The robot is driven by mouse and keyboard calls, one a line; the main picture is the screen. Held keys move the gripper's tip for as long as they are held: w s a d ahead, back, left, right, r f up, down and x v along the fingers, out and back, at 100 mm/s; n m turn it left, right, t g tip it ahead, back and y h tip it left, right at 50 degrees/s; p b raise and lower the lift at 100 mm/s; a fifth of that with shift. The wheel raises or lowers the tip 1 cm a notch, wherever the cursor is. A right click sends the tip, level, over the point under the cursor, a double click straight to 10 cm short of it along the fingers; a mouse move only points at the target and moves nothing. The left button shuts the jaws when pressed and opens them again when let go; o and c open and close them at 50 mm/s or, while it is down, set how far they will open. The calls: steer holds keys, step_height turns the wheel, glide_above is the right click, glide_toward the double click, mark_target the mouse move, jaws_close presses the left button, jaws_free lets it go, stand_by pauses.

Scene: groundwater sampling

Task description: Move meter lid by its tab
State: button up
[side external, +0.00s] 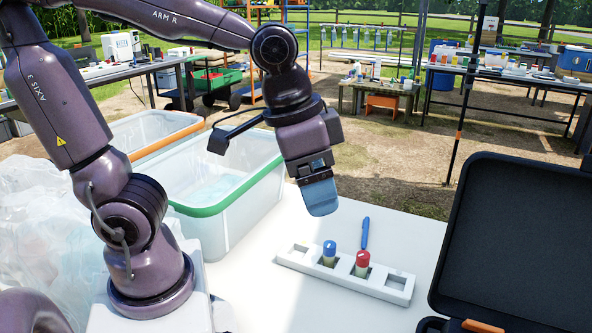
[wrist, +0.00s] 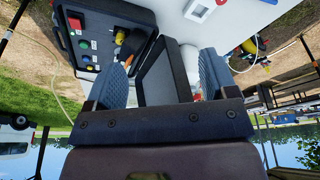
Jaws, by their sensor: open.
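The black meter case lid (side external: 520,235) stands raised at the right of the side external view, its dark inner face showing. An orange piece (side external: 480,326) shows low at its front edge; I cannot tell if it is the tab. In the wrist view a dark-framed grey panel (wrist: 168,72), likely this lid, appears between my fingers, beyond them. The case body (wrist: 92,35) with coloured parts lies to its left. My gripper (side external: 321,197) is open and empty, above the white table and well left of the lid. Its two fingers also show in the wrist view (wrist: 165,65).
A white rack (side external: 345,275) with a blue-capped vial (side external: 329,252) and a red-capped vial (side external: 362,262) sits between gripper and case, a blue pen (side external: 365,233) behind it. A green-rimmed bin (side external: 225,211) stands left of my gripper.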

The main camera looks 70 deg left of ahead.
steer(key=shift+s+a+r+t, duration=0.25)
steer(key=shift+s+a+t, duration=0.15)
steer(key=shift+s+a, duration=0.6)
steer(key=shift+w, duration=0.1)
